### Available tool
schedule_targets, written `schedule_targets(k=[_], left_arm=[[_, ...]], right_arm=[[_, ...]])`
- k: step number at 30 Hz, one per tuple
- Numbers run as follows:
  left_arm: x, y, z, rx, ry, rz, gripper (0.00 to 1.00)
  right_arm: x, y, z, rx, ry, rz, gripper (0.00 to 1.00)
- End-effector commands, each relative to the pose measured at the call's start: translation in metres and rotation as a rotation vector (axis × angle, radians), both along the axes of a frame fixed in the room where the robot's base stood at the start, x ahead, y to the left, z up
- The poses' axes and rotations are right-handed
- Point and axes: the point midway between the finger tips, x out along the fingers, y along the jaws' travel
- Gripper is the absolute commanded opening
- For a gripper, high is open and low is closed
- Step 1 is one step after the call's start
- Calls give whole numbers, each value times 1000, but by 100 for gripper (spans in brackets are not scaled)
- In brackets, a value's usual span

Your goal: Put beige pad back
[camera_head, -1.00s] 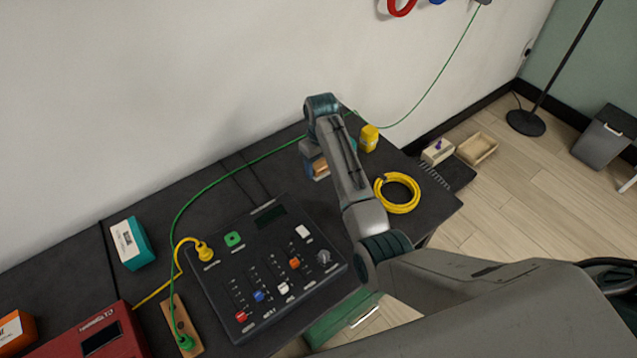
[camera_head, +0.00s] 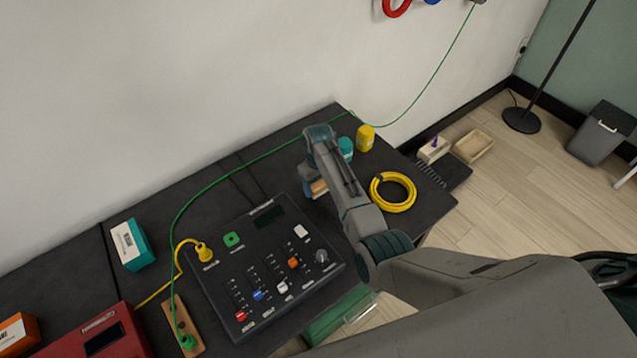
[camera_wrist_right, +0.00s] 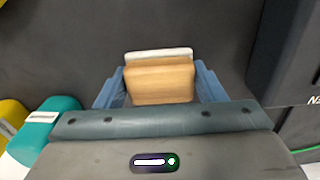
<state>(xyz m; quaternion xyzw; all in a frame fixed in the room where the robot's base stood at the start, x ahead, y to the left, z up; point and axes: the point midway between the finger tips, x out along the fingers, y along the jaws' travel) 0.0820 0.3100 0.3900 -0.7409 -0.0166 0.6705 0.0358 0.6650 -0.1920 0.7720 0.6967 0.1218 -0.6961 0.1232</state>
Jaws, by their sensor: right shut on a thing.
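The beige pad (camera_wrist_right: 160,82) is a tan, wood-coloured block with a whitish layer along its far edge. In the right wrist view it sits between the blue fingers of my right gripper (camera_wrist_right: 160,88), which is shut on it. In the head view the right gripper (camera_head: 313,184) is over the dark table, just behind the control box, and a small part of the pad (camera_head: 319,188) shows beside the arm. I cannot tell whether the pad touches the table. My left gripper is not in view.
The black control box (camera_head: 265,270) lies in front of the gripper. A teal container (camera_head: 345,148), a yellow container (camera_head: 365,138) and a yellow cable coil (camera_head: 393,192) are to its right. A green cable (camera_head: 215,185) runs along the back. Bare table (camera_head: 270,165) lies behind the box.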

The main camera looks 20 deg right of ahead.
Motion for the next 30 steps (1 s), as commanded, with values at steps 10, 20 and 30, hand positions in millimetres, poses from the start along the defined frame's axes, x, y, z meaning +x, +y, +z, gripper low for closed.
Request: schedule_targets(k=[10, 20, 30], left_arm=[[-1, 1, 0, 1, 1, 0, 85], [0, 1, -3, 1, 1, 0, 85], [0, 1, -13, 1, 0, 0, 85]], right_arm=[[0, 0, 0, 0, 0, 0, 85], [1, 0, 30, 0, -4, 0, 85], [1, 0, 99, 0, -3, 0, 85]])
